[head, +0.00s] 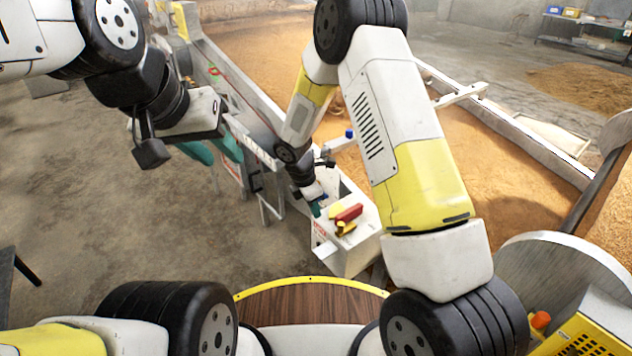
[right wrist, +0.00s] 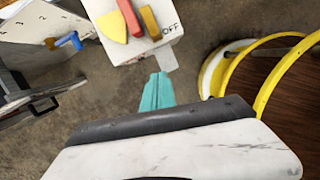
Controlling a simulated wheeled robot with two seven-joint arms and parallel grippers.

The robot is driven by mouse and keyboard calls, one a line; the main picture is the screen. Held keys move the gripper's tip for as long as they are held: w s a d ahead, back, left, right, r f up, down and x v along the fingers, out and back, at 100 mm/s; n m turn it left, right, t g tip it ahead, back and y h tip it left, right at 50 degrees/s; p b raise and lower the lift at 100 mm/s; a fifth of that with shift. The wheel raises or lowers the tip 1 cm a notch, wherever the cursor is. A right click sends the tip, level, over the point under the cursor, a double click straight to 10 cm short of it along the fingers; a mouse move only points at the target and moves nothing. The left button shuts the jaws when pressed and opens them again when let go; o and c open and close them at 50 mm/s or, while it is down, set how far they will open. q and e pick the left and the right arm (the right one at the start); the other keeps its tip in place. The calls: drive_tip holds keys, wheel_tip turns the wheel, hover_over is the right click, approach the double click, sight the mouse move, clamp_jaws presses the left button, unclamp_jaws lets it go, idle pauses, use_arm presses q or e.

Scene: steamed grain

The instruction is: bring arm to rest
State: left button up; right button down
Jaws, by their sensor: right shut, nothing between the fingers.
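My right gripper (head: 317,208) is shut and empty, with its teal fingers together beside the white control box (head: 329,256). In the right wrist view its fingertips (right wrist: 158,78) point at the edge of the white box (right wrist: 170,20), near the OFF label and a small grey plate; I cannot tell whether they touch. A red lever (right wrist: 130,17) and yellow parts (right wrist: 110,27) are on the box. My right arm reaches over from the lower right. My left gripper (head: 213,148) hangs at upper left beside the machine frame; its teal fingers look apart, with nothing visible between them.
A long metal-sided bed of grain (head: 480,150) fills the middle and right. A blue-tipped handle (head: 349,133) shows by its frame and in the right wrist view (right wrist: 68,40). A yellow-rimmed round wooden top (head: 310,303) lies in front.

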drive_tip(key=s+d+r+m+t+y, duration=0.1)
drive_tip(key=s+d+r+m, duration=0.2)
drive_tip(key=r, duration=0.5)
drive_tip(key=s+d+r+m+y, duration=0.1)
drive_tip(key=s+d+r+m, duration=0.15)
drive_tip(key=r+m, duration=0.4)
drive_tip(key=s+d+r+m+t, duration=0.1)
drive_tip(key=s+d+r+m, duration=0.15)
drive_tip(key=r, duration=0.75)
drive_tip(key=s+d+r+m+t+y, duration=0.1)
drive_tip(key=s+d+r+m, duration=0.1)
drive_tip(key=s+r+m, duration=0.3)
drive_tip(key=s+d+r+m+t+y, duration=0.1)
drive_tip(key=s+r+m, duration=0.4)
drive_tip(key=s, duration=0.6)
drive_tip(key=shift+d+r+t+y, duration=0.4)
drive_tip(key=shift+d+r+t, duration=0.1)
drive_tip(key=shift+d, duration=0.3)
